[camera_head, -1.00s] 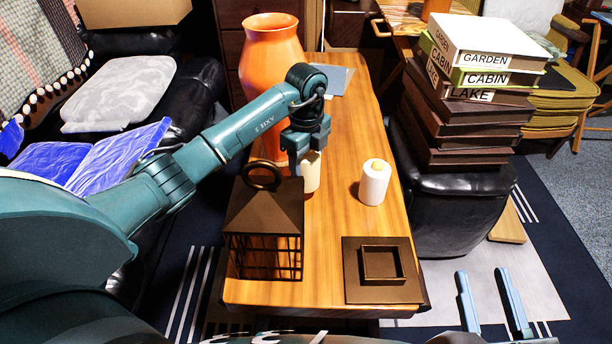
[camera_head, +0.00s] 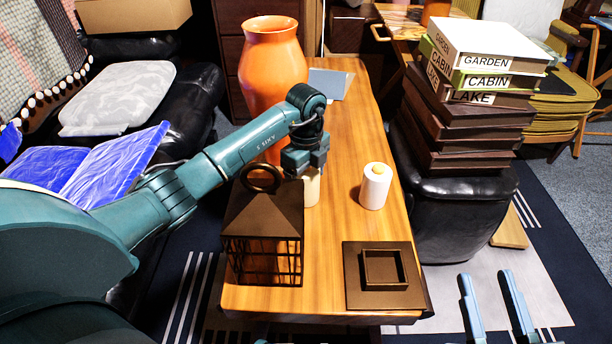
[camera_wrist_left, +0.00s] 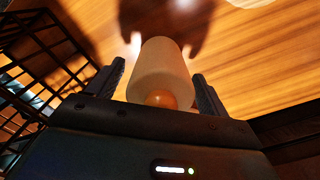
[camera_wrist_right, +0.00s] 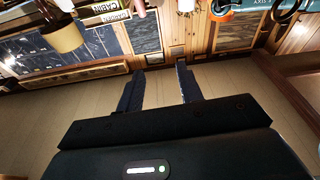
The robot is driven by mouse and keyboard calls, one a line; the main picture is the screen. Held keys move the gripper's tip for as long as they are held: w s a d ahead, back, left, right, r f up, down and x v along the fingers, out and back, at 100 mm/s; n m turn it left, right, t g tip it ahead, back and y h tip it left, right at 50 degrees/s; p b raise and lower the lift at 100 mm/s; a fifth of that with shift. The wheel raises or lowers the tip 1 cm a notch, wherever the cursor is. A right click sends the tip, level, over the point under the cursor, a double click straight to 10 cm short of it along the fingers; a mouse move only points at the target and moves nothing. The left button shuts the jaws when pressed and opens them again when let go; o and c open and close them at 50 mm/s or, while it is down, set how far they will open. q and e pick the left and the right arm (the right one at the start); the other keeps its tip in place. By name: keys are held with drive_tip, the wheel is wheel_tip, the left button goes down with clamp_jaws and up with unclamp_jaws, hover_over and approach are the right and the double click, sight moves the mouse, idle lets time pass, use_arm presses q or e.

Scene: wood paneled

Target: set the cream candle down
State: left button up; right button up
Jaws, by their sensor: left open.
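The cream candle (camera_head: 312,188) stands upright on the wooden table behind the lantern, with its upper part hidden by my left gripper (camera_head: 304,164) in the head view. In the left wrist view the candle (camera_wrist_left: 160,68) shows an orange top facing the camera. It sits between the two open fingers of my left gripper (camera_wrist_left: 158,78), with gaps on both sides. My right gripper (camera_head: 494,302) is open and empty, off the table to the right; its spread fingers also show in the right wrist view (camera_wrist_right: 159,88).
A white candle (camera_head: 374,187) with a yellow top stands to the right on the table. A dark lantern (camera_head: 262,220) is close in front of the cream candle, and an orange vase (camera_head: 272,70) is behind. A brown square holder (camera_head: 352,290) lies at the front right.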

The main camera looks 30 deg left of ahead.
use_arm(q)
wheel_tip(320, 180, up, 3)
drive_tip(key=shift+r+p, duration=0.2)
drive_tip(key=shift+p, duration=0.6)
wheel_tip(320, 180, up, 8)
drive_tip(key=p, duration=0.3)
drive_tip(key=shift+r, duration=0.45)
use_arm(e)
drive_tip(key=shift+s+d+f+n+h, duration=0.1)
drive_tip(key=shift+s+d+n+h, duration=0.1)
drive_tip(key=shift+d+n+h, duration=0.3)
drive_tip(key=shift+w, duration=0.1)
